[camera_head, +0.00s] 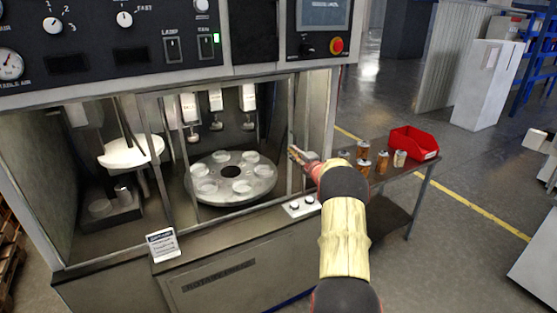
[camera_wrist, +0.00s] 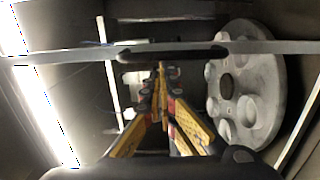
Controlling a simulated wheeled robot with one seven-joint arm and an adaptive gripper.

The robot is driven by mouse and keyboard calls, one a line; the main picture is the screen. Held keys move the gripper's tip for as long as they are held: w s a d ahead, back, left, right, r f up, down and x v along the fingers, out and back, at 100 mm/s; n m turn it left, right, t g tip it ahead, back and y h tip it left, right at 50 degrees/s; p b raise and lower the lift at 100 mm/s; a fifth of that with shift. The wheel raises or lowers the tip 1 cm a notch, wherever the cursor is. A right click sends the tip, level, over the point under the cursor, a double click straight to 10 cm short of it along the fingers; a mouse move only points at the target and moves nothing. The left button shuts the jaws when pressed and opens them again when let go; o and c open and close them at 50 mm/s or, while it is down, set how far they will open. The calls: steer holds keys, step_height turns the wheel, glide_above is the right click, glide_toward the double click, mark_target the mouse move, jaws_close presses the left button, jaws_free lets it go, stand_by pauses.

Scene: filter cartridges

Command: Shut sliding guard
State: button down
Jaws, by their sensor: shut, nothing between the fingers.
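The machine's front opening holds the sliding guard, a clear panel in a thin grey frame; its frame bar with a dark handle (camera_wrist: 175,52) crosses the wrist view. In the head view the guard's upright (camera_head: 291,118) seems to stand near the right side of the opening, though posts overlap there. My gripper (camera_head: 296,154) is at this right side, its orange fingers shut with nothing between them. In the wrist view the fingertips (camera_wrist: 162,68) are close to the handle; I cannot tell if they touch it. The handle is not clear in the head view.
Behind the opening is a round turntable (camera_head: 231,187) with several cups, under white nozzles (camera_head: 247,97). A small sign (camera_head: 162,244) and a button plate (camera_head: 301,206) sit on the front ledge. On the right, a side table holds several cartridges (camera_head: 382,162) and a red bin (camera_head: 414,143).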

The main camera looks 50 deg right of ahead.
steer(key=s+d, duration=0.3)
steer(key=d, duration=0.6)
steer(key=shift+d, duration=0.35)
steer(key=shift+r, duration=0.15)
